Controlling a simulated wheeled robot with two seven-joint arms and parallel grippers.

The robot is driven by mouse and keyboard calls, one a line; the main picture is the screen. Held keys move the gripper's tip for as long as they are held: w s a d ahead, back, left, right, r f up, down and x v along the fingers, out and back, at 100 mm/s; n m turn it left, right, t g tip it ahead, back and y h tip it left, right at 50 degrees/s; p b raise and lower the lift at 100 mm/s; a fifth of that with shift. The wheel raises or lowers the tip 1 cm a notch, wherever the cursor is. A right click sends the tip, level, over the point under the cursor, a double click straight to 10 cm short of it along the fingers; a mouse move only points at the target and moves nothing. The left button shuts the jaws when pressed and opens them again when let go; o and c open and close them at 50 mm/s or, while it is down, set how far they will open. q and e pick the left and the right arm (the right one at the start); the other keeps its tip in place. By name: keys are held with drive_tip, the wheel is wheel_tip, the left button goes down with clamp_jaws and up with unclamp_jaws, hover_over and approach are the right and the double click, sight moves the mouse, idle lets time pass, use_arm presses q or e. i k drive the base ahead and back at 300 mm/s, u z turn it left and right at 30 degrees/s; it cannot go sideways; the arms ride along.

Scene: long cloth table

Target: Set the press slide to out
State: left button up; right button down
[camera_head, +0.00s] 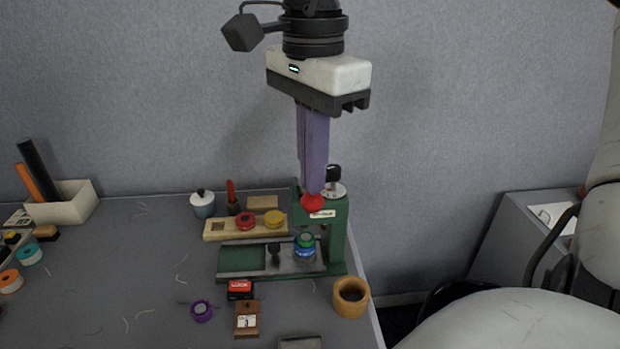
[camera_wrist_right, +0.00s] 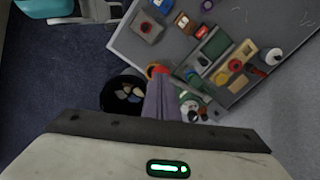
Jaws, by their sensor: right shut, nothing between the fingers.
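The green press (camera_head: 337,240) stands near the table's right edge, with a red ball (camera_head: 312,203) and a white label on its top. Its low bed reaches left. A grey slide plate (camera_head: 285,266) with a black knob (camera_head: 275,251) appears to lie in the bed, and a blue and green round piece (camera_head: 305,250) sits under the press head. I cannot tell exactly how far the slide stands out. My right gripper (camera_head: 314,188) points down, purple fingers shut and empty, its tips at or just above the red ball; I cannot tell if they touch. Its fingers also fill the middle of the wrist view (camera_wrist_right: 161,85).
A wooden rack (camera_head: 220,228) with red and yellow rounds stands behind the bed. A wooden cup (camera_head: 350,297), a red box (camera_head: 240,289) and a purple spool (camera_head: 201,311) lie in front. A pale bin (camera_head: 70,204) stands at far left. The table between is mostly clear.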

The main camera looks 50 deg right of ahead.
sight(278, 256)
drive_tip(key=k, duration=1)
